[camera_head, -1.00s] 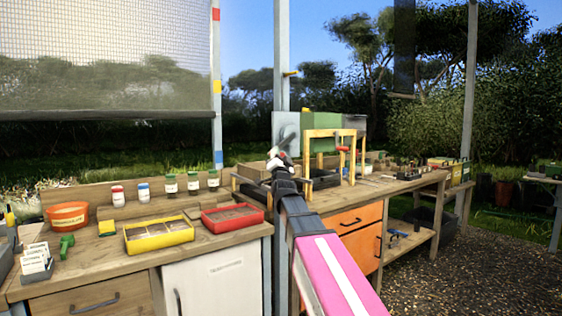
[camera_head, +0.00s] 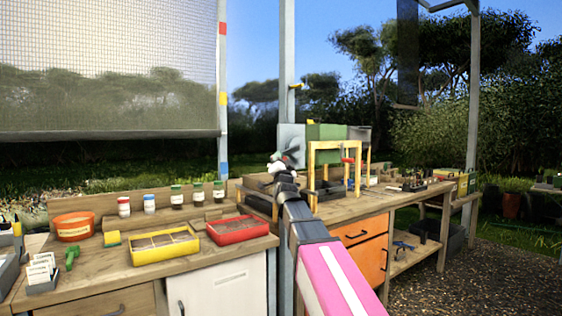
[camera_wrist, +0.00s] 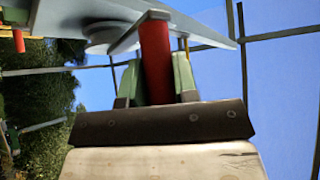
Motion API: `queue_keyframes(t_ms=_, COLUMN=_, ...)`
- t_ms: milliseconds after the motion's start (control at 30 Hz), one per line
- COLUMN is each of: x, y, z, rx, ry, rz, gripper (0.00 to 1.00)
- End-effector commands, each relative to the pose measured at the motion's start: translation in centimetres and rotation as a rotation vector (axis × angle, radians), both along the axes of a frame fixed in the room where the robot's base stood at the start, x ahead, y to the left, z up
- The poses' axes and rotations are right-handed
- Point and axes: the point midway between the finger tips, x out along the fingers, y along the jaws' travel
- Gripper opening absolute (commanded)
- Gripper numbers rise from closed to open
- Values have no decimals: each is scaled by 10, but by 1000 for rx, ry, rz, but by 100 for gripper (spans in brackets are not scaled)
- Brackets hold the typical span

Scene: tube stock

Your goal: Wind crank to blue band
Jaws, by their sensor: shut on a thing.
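The crank's red handle (camera_wrist: 155,58) stands between the green-padded fingers of my gripper (camera_wrist: 157,85) in the wrist view, and the fingers are shut on it. A grey crank arm (camera_wrist: 126,37) runs from the handle towards a round hub. In the head view my gripper (camera_head: 283,163) is at the post by a grey plate (camera_head: 291,138); the crank is mostly hidden there. The mesh screen (camera_head: 110,65) hangs at the left. Its dark bottom bar (camera_head: 110,135) lies between the yellow band (camera_head: 223,99) and the lower blue band (camera_head: 223,170) on the left post.
The left bench holds an orange pot (camera_head: 73,226), a yellow tray (camera_head: 165,247), a red tray (camera_head: 238,230) and several jars. A yellow frame (camera_head: 312,180) stands close right of my gripper. Gravel floor (camera_head: 480,275) lies open at the right.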

Motion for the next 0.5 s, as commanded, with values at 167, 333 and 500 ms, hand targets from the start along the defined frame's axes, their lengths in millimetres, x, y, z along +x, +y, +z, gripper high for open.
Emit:
queue_keyframes(t_ms=167, x=0, y=0, z=0, rx=-2, ry=-2, rz=-1, gripper=53)
queue_keyframes(t_ms=333, x=0, y=0, z=0, rx=-1, ry=-1, rz=-1, gripper=53)
queue_keyframes(t_ms=500, x=-3, y=0, z=-2, rx=-1, ry=0, rz=-1, gripper=53)
